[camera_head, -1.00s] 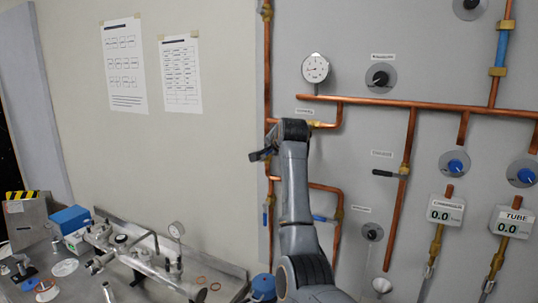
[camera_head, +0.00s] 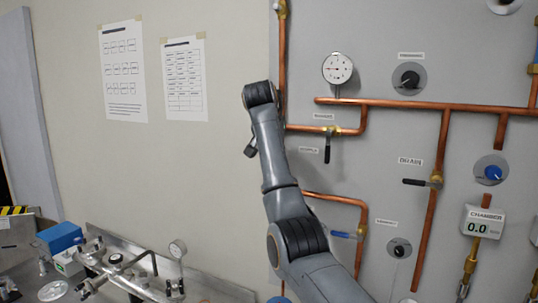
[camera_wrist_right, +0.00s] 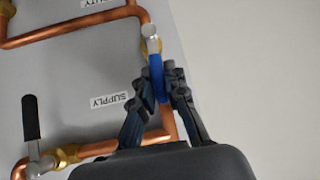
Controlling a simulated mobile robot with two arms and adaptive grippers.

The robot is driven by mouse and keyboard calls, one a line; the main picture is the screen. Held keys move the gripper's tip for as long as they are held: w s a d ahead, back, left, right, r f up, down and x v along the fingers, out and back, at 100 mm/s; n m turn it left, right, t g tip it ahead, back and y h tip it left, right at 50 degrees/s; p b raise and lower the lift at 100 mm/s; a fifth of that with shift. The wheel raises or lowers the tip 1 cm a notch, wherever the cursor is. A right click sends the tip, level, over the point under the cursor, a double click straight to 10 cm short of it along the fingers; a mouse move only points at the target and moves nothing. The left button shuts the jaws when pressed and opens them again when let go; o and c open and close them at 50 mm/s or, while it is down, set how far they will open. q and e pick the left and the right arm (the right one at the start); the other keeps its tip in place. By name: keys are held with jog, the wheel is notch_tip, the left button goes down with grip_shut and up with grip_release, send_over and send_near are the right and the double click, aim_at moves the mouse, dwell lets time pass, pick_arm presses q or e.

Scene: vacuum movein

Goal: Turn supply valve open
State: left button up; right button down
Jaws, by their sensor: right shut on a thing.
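A blue lever handle (camera_wrist_right: 157,70) sits on a brass valve in the right wrist view, near the SUPPLY label (camera_wrist_right: 108,102). The lever lies roughly along its copper pipe. My right gripper (camera_wrist_right: 163,80) is shut on this lever, one finger on each side. In the head view my right arm covers the lever; the SUPPLY label (camera_head: 308,150) shows right of the arm. My left gripper is not in view.
A black lever (camera_head: 327,150) hangs from the copper pipe right of my arm; it shows in the wrist view too (camera_wrist_right: 31,118). A gauge (camera_head: 337,68) is above it. A bench with metal fittings (camera_head: 130,275) is at lower left.

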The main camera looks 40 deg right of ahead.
jog(key=shift+f, duration=0.4)
jog(key=shift+a, duration=0.1)
jog(key=c, duration=1.5)
grip_release()
jog(key=shift+f, duration=0.1)
jog(key=shift+o, duration=0.8)
jog(key=shift+w+d, duration=0.2)
jog(key=shift+w, duration=0.05)
jog(key=shift+s+r, duration=0.1)
jog(key=shift+r, duration=0.1)
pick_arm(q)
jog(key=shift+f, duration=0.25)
pick_arm(e)
jog(key=v, duration=1.1)
jog(key=shift+a+r, duration=0.35)
jog(key=shift+d, duration=0.1)
